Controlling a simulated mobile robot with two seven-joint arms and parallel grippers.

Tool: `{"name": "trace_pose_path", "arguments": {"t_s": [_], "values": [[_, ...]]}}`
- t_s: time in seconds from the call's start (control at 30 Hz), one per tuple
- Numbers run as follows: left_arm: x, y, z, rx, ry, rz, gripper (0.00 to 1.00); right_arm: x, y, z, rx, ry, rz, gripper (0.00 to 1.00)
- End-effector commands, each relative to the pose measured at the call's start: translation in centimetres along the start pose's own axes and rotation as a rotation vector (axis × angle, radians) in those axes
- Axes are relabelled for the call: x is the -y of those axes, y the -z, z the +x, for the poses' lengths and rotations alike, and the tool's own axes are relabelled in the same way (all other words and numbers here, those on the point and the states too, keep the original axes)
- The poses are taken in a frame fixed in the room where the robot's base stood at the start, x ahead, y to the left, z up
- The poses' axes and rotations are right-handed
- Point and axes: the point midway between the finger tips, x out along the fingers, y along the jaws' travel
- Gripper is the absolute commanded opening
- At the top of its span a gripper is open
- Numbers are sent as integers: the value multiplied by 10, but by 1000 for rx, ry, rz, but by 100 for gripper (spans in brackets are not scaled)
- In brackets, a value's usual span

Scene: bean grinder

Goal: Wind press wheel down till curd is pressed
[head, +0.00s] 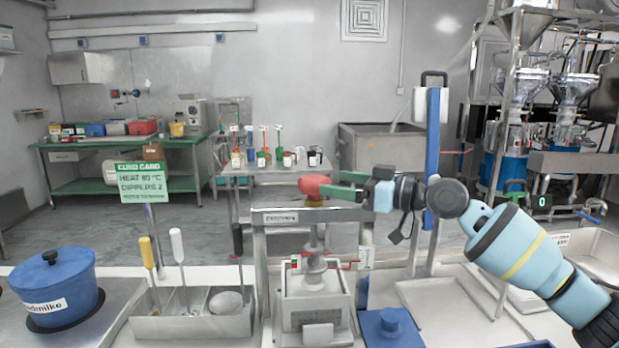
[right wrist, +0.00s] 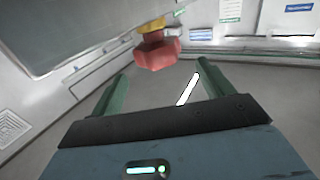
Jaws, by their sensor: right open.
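The curd press stands in front of me, with a grey frame (head: 257,240), a vertical screw and a pale box-shaped mould (head: 336,305) below. On top is the red press wheel (head: 312,185) over a yellow collar (head: 315,202). In the right wrist view the red wheel (right wrist: 157,52) lies just ahead of the fingertips, between their lines. My right gripper (head: 332,185) comes from the right at wheel height, its green fingers open; they also show in the right wrist view (right wrist: 163,75). Contact with the wheel is unclear. The curd is hidden. My left gripper is not in view.
A blue lidded pot (head: 70,285) stands at left, beside a metal tray (head: 200,328) with yellow- and white-handled tools. A blue block (head: 390,325) sits right of the press. A blue upright post (head: 432,150) rises behind my right arm. A green card sign (head: 142,182) stands behind the tray.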

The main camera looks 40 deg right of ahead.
Motion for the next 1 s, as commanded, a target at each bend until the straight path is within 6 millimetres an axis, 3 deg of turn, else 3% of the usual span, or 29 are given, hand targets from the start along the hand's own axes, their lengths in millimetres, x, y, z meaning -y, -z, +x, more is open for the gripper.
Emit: {"name": "trace_pose_path", "arguments": {"t_s": [0.33,0.6,0.8,1.0], "values": [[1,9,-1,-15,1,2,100,-1,2,8,-5,1,2,80],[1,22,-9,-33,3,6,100,0,5,43,-8,2,1,80],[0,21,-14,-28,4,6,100,0,3,68,-6,0,1,80],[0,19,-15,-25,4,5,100,0,1,78,-3,1,-1,80]]}}
